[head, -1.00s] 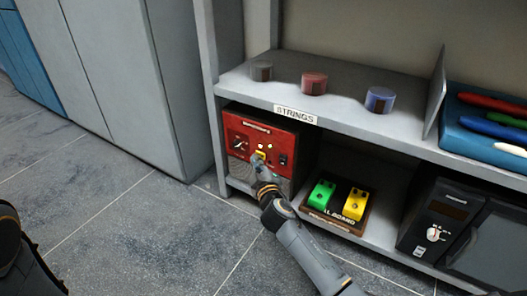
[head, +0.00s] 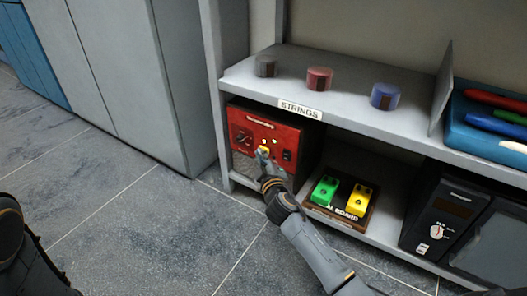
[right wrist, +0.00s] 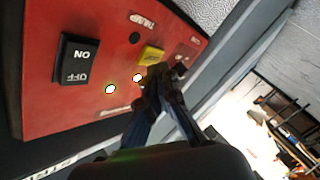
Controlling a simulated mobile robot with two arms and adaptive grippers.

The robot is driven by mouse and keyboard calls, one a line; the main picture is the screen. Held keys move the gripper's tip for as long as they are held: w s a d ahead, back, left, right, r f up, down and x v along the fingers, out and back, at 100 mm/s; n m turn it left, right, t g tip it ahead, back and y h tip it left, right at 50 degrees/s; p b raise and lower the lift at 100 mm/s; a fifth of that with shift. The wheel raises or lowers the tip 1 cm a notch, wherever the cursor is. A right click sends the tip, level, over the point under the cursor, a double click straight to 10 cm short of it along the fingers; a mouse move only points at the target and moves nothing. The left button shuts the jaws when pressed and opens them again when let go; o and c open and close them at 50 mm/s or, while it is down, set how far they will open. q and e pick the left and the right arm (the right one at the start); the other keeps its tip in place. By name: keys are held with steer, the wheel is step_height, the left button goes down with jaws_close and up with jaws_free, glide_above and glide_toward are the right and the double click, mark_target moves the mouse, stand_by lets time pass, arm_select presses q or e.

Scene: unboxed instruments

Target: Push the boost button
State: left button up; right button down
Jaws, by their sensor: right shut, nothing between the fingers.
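The red amplifier box (head: 266,121) stands on the lower shelf. Its front panel carries a small yellow button (head: 264,148), which I take to be the boost button. The yellow button also shows in the right wrist view (right wrist: 151,54), and its lettering is too small to read. My right gripper (head: 262,154) is shut and empty, with its fingertips right at the button, partly covering it in the head view. In the right wrist view the fingertips (right wrist: 158,74) are at the button's lower edge. I cannot tell whether they touch it. My left gripper is out of view.
A black on/off switch (right wrist: 77,60) and lit round lamps (right wrist: 111,89) are on the same panel. A pedal board (head: 339,210) with green and yellow pedals stands right of the box. The shelf board (head: 340,107) above holds several coloured items. The floor in front is clear.

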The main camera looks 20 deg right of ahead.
steer(key=shift+w+d, duration=0.1)
steer(key=shift+d, duration=0.05)
stand_by(0.4)
steer(key=shift+w+d, duration=0.2)
steer(key=shift+s+a, duration=0.1)
stand_by(0.3)
steer(key=shift+s+a, duration=0.2)
